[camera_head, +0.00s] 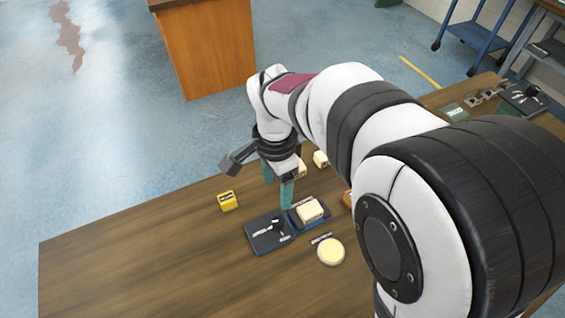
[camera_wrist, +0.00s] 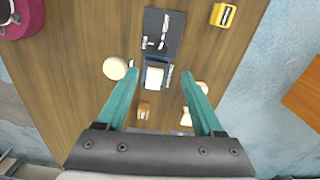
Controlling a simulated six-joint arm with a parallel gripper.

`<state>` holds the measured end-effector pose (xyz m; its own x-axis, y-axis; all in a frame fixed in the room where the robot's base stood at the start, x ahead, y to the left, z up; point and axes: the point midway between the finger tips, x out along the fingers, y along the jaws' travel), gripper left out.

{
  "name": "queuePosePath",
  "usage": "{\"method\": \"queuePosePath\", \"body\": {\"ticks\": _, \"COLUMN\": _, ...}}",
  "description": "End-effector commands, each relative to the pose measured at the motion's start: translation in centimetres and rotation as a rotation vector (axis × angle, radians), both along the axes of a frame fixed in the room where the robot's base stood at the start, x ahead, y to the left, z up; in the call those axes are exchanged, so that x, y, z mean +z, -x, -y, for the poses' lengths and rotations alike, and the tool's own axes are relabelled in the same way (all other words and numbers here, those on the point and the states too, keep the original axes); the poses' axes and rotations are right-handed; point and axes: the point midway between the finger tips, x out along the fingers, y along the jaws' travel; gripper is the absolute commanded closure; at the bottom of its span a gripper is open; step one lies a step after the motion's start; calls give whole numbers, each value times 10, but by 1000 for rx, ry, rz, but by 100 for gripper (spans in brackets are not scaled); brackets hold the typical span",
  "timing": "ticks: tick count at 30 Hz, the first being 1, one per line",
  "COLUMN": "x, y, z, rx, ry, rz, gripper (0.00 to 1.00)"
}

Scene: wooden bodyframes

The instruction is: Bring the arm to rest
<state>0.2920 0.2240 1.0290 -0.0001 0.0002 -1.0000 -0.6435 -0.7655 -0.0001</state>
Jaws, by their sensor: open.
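My gripper (camera_head: 278,183) has two teal fingers and hangs from the white and black arm above the wooden table (camera_head: 110,255). In the wrist view the gripper (camera_wrist: 160,88) is open, with its fingers wide apart and nothing held between them. Below and beyond the fingers is a dark tray (camera_head: 262,244) with small metal parts on it. A pale wooden block (camera_head: 309,209) sits in a blue holder at the tray's right end. The block also shows in the wrist view (camera_wrist: 154,78), between the fingers in the picture but lower down.
A yellow block (camera_head: 228,201) stands left of the tray. A round cream disc (camera_head: 330,251) lies in front of it. Another pale block (camera_head: 320,159) is behind the gripper. Tools (camera_head: 525,97) lie at the far right. The table's left part is clear.

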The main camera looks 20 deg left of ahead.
Motion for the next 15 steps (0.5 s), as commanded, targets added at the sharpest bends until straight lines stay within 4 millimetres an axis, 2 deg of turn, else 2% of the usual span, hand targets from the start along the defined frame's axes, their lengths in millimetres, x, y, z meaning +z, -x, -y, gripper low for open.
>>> {"method": "queuePosePath", "body": {"ticks": 4, "x": 14, "y": 0, "z": 0, "rx": 0, "ry": -1, "rz": 1, "gripper": 31}}
{"method": "queuePosePath", "body": {"ticks": 15, "x": 16, "y": 0, "z": 0, "rx": 0, "ry": 1, "rz": -1, "gripper": 31}}
